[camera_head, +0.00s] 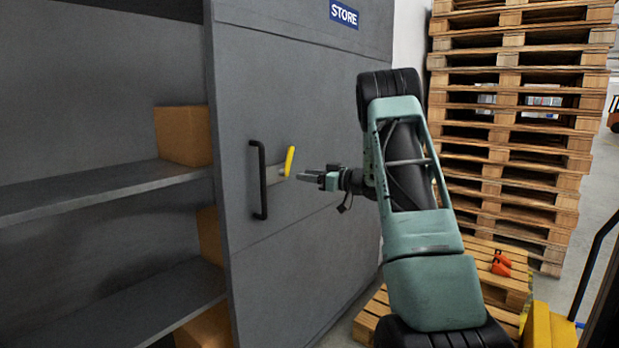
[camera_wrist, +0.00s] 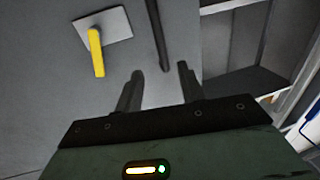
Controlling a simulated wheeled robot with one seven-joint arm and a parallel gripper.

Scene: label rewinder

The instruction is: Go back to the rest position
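My gripper (camera_head: 312,177) is in front of the grey STORE cabinet door (camera_head: 305,85), just right of the yellow lever (camera_head: 289,161) in the head view. In the wrist view my gripper (camera_wrist: 160,72) has its two fingers apart, with nothing between them. The yellow lever (camera_wrist: 96,52) on its pale plate lies to the upper left of the fingers there. The black door handle (camera_wrist: 157,32) runs down toward the gap between the fingers, apart from them as far as I can tell. The black handle (camera_head: 259,180) also shows left of the lever in the head view.
The cabinet's left side is open, with shelves (camera_head: 90,192) and brown boxes (camera_head: 183,136). A tall pallet stack (camera_head: 515,110) stands at the right. A low pallet (camera_head: 497,285) with an orange item (camera_head: 501,264) lies beside my arm. Bare floor (camera_head: 597,190) shows at the far right.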

